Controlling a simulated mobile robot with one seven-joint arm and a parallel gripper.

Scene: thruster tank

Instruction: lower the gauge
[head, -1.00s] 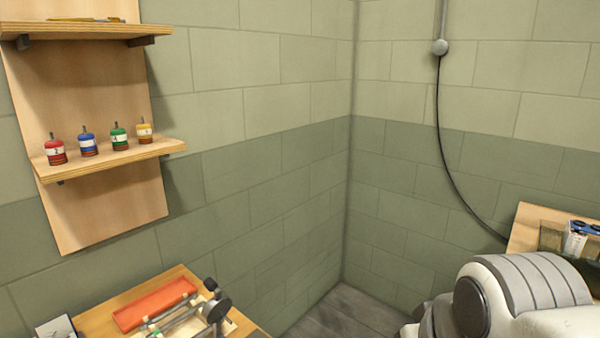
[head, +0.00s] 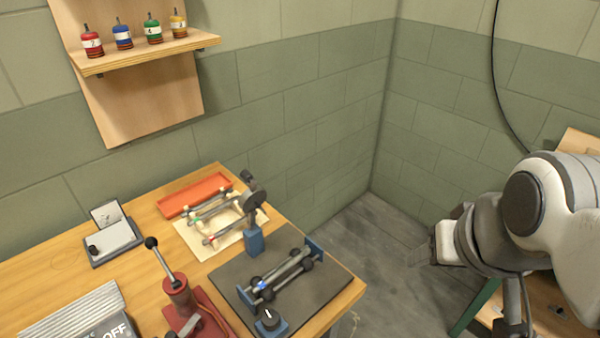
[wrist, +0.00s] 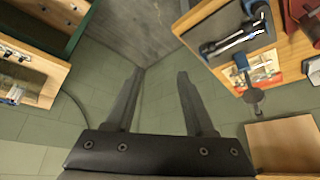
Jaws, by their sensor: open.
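A dark round disc on a blue stand (head: 255,238), which may be the gauge, stands upright at the back edge of a dark mat (head: 232,270) on the wooden bench. Its face is not readable. In the wrist view the disc (wrist: 254,95) and its blue stand show at the right. Beside it on the mat lies a pair of grey rods (head: 280,275) with black rollers and blue end blocks. My gripper (wrist: 160,72) is open and empty, its two fingers apart over the floor. In the head view my gripper (head: 440,245) is right of the bench, well away from the disc.
A red lever device (head: 185,300), an orange tray (head: 194,194) and a rod assembly on a pale sheet (head: 222,240) crowd the bench. Several coloured numbered cylinders stand on a wall shelf (head: 150,52). Another bench (head: 540,310) is at the right. Floor between benches is clear.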

